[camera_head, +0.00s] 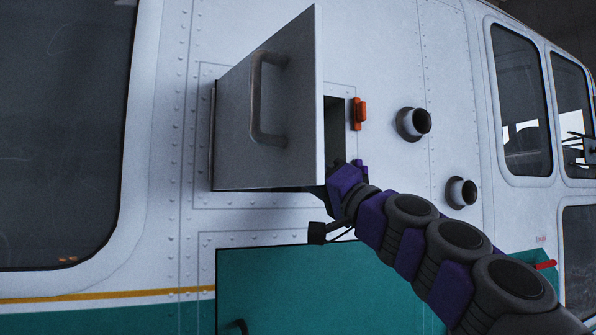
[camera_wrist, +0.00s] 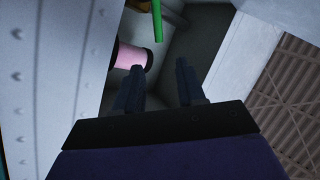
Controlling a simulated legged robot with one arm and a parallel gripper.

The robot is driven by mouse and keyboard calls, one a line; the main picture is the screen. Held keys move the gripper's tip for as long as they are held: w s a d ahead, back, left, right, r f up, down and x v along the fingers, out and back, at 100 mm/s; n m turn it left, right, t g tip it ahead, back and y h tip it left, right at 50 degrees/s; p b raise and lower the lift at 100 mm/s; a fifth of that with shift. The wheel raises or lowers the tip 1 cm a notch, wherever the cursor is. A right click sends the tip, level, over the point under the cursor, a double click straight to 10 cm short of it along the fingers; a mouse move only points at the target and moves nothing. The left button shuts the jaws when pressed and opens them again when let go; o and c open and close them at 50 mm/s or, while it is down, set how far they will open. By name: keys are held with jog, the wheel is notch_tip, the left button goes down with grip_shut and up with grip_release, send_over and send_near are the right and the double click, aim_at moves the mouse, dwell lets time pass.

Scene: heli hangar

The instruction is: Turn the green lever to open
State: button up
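The green lever (camera_wrist: 157,21) shows at the top of the wrist view, inside an open compartment, in front of my fingertips. A pale pink cylinder with dark rims (camera_wrist: 132,57) sits to its left. My gripper (camera_wrist: 160,75) has its two dark fingers spread apart with nothing between them, and it is clear of the lever. In the head view my arm reaches up to the lower edge of the open grey door (camera_head: 290,120), and my gripper is mostly hidden behind that door. The lever does not show in the head view.
The door has a bar handle (camera_head: 258,98) and stands swung out from the white helicopter side. An orange latch (camera_head: 359,114) and two round ports (camera_head: 413,123) (camera_head: 461,192) stick out to the right. A teal panel (camera_head: 300,290) lies below.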

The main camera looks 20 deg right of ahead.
jog(key=shift+v, duration=1.4)
jog(key=shift+f, duration=0.1)
